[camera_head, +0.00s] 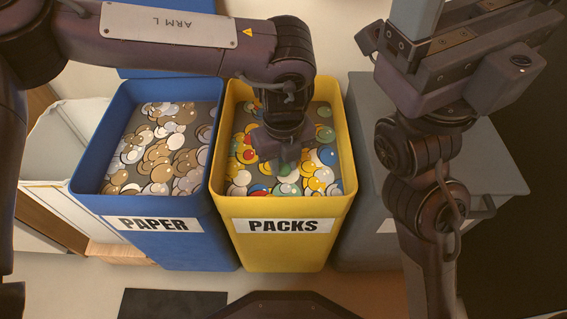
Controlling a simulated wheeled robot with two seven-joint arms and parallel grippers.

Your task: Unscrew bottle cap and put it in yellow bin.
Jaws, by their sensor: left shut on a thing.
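The yellow bin (283,227), labelled PACKS, stands open in the middle and is filled with many colourful round flat pieces. My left arm reaches in from the left. My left gripper (284,158) points down over the bin's opening and is shut, with what it holds, likely the bottle cap, hidden or too small to make out. My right gripper (370,40) is at the upper right, outside the bin. I cannot tell whether its fingers are open or shut. A pale grey piece (416,16) shows above it, and I cannot tell whether it is the bottle.
A blue bin (160,235) labelled PAPER stands left of the yellow one, filled with brown and white round pieces. A grey lidded bin (362,130) stands on the right, partly behind my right arm. A dark mat (172,304) lies on the floor in front.

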